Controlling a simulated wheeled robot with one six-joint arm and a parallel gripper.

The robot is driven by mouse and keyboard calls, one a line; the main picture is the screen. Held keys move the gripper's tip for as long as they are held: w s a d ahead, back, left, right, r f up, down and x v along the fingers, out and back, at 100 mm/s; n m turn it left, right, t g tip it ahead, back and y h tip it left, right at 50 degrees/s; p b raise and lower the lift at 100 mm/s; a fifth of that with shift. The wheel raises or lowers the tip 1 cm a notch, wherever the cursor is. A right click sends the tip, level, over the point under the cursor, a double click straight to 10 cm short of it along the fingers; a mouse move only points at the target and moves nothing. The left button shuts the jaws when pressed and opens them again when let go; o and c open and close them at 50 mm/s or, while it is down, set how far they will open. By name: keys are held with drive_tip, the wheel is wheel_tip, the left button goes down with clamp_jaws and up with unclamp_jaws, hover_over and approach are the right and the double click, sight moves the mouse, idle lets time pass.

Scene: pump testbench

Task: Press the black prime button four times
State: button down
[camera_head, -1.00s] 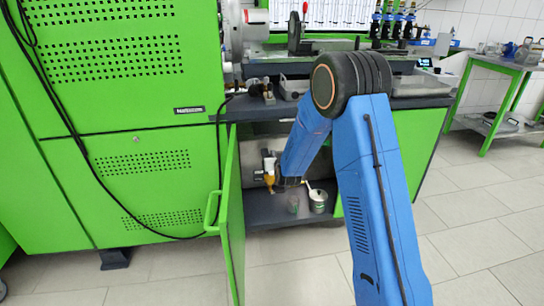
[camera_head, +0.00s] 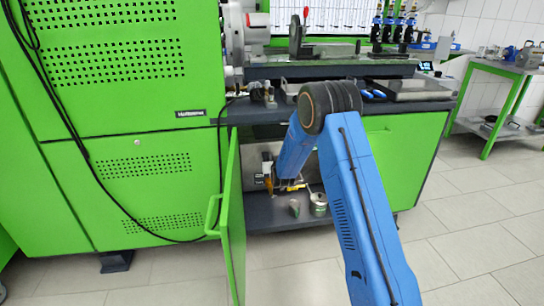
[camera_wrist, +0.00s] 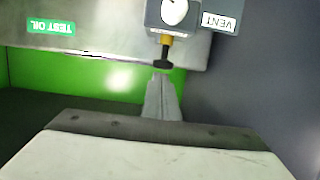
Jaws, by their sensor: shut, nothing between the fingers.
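In the wrist view, a black button (camera_wrist: 164,65) sits on a short yellow stem under a grey block (camera_wrist: 193,14) with a white round part and a VENT label. The picture shows these labels upside down. My gripper (camera_wrist: 161,77) is shut and empty, with its tips right at the black button. I cannot tell whether they touch it. In the head view, the yellow part (camera_head: 268,184) shows inside the open cabinet, just left of my gripper (camera_head: 288,186), which is small and partly unclear there.
The green cabinet door (camera_head: 232,220) stands open at the left of my arm. A metal can (camera_head: 318,204) and a smaller container (camera_head: 295,208) stand on the cabinet shelf. A TEST OIL label (camera_wrist: 50,28) is on the grey metal panel.

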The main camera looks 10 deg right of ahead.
drive_tip(key=shift+f, duration=0.15)
drive_tip(key=shift+f, duration=0.95)
drive_tip(key=shift+r, duration=0.5)
wheel_tip(320, 180, up, 4)
drive_tip(key=shift+f, duration=0.2)
drive_tip(key=v, duration=1)
drive_tip(key=shift+f, duration=0.15)
